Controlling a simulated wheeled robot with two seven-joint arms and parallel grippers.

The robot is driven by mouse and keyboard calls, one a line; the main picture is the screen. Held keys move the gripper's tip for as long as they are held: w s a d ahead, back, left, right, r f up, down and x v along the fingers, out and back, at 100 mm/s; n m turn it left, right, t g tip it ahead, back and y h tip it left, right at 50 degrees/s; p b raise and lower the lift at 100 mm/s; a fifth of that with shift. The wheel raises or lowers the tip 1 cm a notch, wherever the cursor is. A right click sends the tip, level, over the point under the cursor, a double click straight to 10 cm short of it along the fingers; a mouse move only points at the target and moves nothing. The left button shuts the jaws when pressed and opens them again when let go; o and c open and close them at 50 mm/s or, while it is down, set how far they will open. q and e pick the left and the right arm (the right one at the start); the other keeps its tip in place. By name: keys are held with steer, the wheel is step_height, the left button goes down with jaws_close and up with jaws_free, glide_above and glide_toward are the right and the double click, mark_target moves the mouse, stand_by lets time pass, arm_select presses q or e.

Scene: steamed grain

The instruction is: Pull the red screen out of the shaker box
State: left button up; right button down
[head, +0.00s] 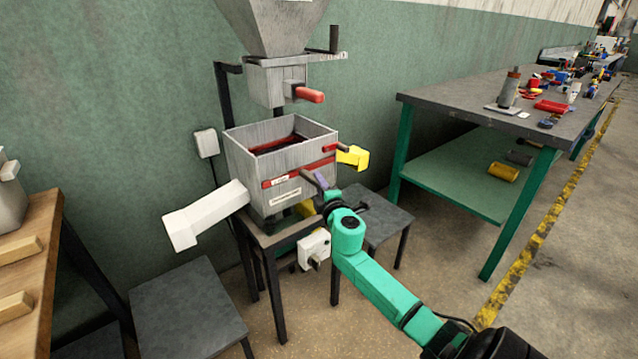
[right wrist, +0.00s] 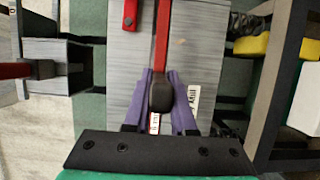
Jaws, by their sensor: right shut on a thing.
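The grey metal shaker box (head: 240,160) stands on a small dark stand below a hopper, open at the top. The red screen (head: 275,183) shows as a thin red edge along the slot in the box's front wall. In the right wrist view the red screen (right wrist: 163,40) is a straight red strip ending in a dark handle (right wrist: 161,93). My right gripper (head: 320,182) is at the front of the box. Its purple fingers (right wrist: 161,76) are shut on the dark handle, one on each side. My left gripper is not in view.
A white chute (head: 205,213) sticks out left of the box and a yellow chute (head: 353,157) right. A red handle (head: 310,95) juts from the hopper (head: 272,22) above. A green-legged workbench (head: 440,107) stands at right; a low grey table (head: 188,315) at front left.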

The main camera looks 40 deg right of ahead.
stand_by(0.5)
steer(key=shift+r, duration=0.1)
steer(key=shift+s, duration=0.1)
steer(key=s+p, duration=0.1)
steer(key=s, duration=0.8)
steer(key=shift+s, duration=0.35)
steer(key=shift+r, duration=0.1)
